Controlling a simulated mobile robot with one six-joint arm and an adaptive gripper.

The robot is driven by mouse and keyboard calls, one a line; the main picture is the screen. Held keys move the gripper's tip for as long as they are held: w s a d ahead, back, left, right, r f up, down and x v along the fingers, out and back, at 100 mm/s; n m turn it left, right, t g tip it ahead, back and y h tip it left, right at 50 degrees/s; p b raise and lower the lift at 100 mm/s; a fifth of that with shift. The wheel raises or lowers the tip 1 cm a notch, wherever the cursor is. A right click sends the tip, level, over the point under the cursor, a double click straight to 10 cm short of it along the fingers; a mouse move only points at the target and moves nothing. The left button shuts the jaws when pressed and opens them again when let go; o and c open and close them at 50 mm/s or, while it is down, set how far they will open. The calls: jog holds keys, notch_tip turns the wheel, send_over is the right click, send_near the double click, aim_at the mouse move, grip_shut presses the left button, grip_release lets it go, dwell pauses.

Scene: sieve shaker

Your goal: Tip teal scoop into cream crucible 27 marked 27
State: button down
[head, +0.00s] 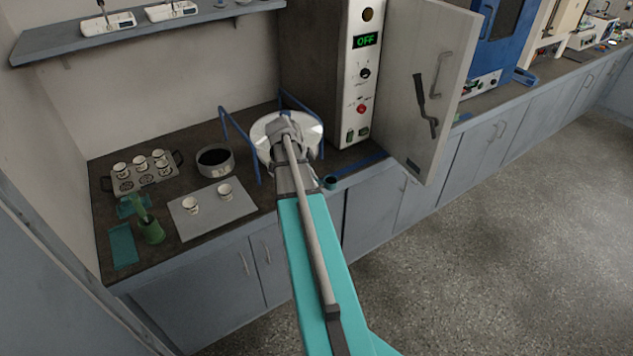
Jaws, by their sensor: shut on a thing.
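My gripper (287,132) is at the far end of my arm, in front of the white round pan. Its fingertips are largely hidden by the wrist. A small dark cup with a teal rim (330,182) shows just right of my wrist; it looks like the bowl of the teal scoop, its handle hidden. My gripper is shut on what I take to be this scoop. Two cream crucibles stand upright on a grey mat (213,228), one at its left (190,205) and one at its right (225,191). Their marks are too small to read, so I cannot tell which is 27.
A rack (174,179) with several crucibles stands at the back left. A dark-filled metal pot (215,160), green vessel (151,232) and teal mat (123,247) are nearby. The white pan (312,133) sits between blue rails. A cabinet reading OFF has its door (425,80) open.

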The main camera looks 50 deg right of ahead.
jog(key=shift+w+a, duration=3.3)
jog(key=shift+w, duration=2.55)
jog(key=shift+w+a, duration=3.3)
jog(key=shift+w, duration=2.5)
jog(key=shift+w+a, duration=3.3)
jog(key=shift+w, duration=2.55)
jog(key=s+d+r+n+t+y+b, duration=0.1)
jog(key=s+d+t+y+b, duration=0.4)
jog(key=t+y+b, duration=0.5)
jog(key=s+t+y, duration=0.2)
jog(key=t+y, duration=0.1)
jog(key=t, duration=0.2)
jog(key=shift+d+n+t+y, duration=0.3)
jog(key=shift+d+t, duration=0.1)
